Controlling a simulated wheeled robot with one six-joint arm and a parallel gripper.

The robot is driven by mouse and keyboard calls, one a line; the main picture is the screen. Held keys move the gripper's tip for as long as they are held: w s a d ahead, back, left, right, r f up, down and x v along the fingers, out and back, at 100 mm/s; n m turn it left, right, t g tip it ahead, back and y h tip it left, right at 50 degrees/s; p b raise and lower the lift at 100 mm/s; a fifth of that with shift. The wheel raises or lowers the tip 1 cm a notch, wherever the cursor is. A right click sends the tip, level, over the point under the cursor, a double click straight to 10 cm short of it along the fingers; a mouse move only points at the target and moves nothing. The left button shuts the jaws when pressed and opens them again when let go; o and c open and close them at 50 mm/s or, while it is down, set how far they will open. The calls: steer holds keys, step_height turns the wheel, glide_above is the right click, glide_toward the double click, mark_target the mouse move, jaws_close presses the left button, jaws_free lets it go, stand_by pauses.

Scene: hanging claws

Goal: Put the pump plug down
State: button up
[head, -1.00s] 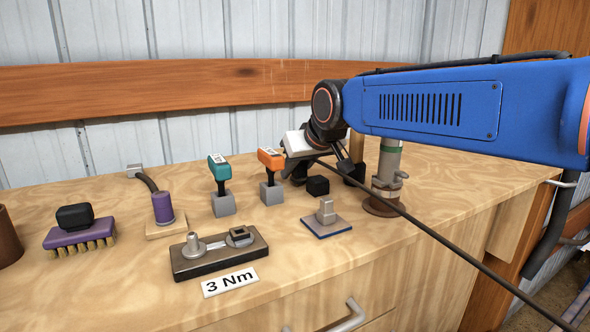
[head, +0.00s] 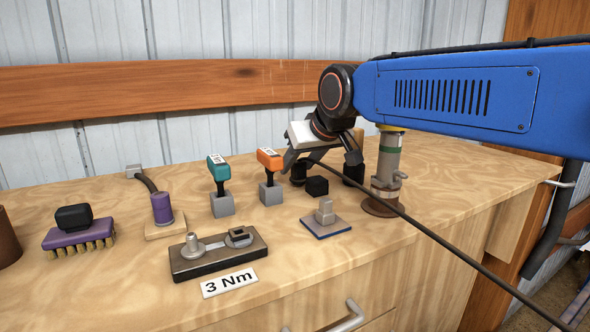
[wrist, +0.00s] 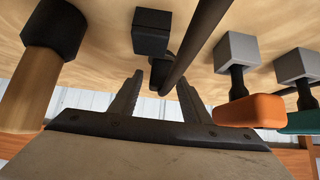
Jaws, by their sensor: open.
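The pump plug (head: 298,173) appears to be the short dark piece at the end of the black cable, standing on the bench left of a black cube. My gripper (head: 321,161) is just above it and partly covers it in the head view. In the wrist view the plug (wrist: 160,72) lies just beyond and between the tips of my gripper (wrist: 160,85). The fingers are spread apart, with a gap to the plug on both sides. The plug's lower end is hard to make out.
The black cable (head: 430,231) slopes across the bench to the lower right. Close by are the black cube (head: 317,186), a black-collared wooden handle (wrist: 52,40), a metal post (head: 388,165), an orange-topped tool (head: 270,160) and a teal-topped tool (head: 219,168).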

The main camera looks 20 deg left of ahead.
steer(key=v, duration=0.8)
steer(key=shift+s+d+r, duration=0.15)
steer(key=shift+r, duration=0.05)
